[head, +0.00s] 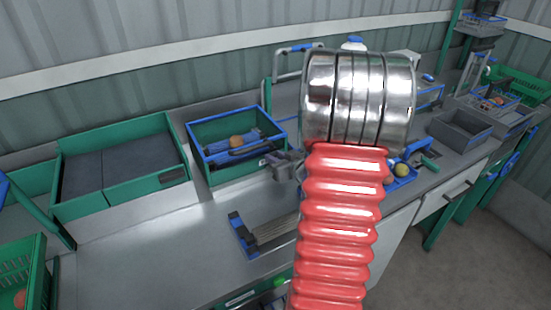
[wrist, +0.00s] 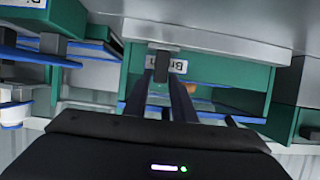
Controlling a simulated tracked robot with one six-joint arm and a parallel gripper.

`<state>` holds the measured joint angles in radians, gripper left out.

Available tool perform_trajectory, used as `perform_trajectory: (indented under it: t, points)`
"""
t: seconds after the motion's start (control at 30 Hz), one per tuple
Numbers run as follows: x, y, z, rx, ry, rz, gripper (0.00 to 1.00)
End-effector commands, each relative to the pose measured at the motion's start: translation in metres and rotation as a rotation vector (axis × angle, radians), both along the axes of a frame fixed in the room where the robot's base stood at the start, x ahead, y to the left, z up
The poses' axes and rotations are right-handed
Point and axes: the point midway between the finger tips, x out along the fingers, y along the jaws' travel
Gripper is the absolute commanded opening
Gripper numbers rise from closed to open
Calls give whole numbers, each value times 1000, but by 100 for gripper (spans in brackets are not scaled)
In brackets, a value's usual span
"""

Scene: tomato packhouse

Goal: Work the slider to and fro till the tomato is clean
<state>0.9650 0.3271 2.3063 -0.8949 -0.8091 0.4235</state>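A green box with a blue rim (head: 218,174) stands on the bench in the head view. An orange-red tomato (head: 237,141) lies in it among blue and dark brush parts (head: 255,146). In the wrist view the box (wrist: 255,82) appears upside down with a partly covered label, and a sliver of the tomato (wrist: 200,90) shows. A small grey block (wrist: 161,68) stands out in front of the label; it may be the slider's handle. My gripper (head: 283,165) is at the box's front right corner. In the wrist view its dark fingers reach toward the block; contact cannot be told.
A divided green tray (head: 117,203) stands left of the box, with a green crate (head: 33,250) at the lower left. A blue-ended grey item (head: 268,232) lies on the bench in front. Grey bins (head: 460,131) stand to the right. The bench front left is clear.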

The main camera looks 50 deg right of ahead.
Motion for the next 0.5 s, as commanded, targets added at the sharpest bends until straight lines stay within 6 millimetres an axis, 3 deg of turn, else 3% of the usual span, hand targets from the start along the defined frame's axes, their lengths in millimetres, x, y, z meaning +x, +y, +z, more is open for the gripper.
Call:
perform_trajectory:
  t: [0.3, 0.5]
  points:
    - [0, 0, 0, 0, 0, 0, 1]
    - [0, 0, 0, 0, 0, 0, 0]
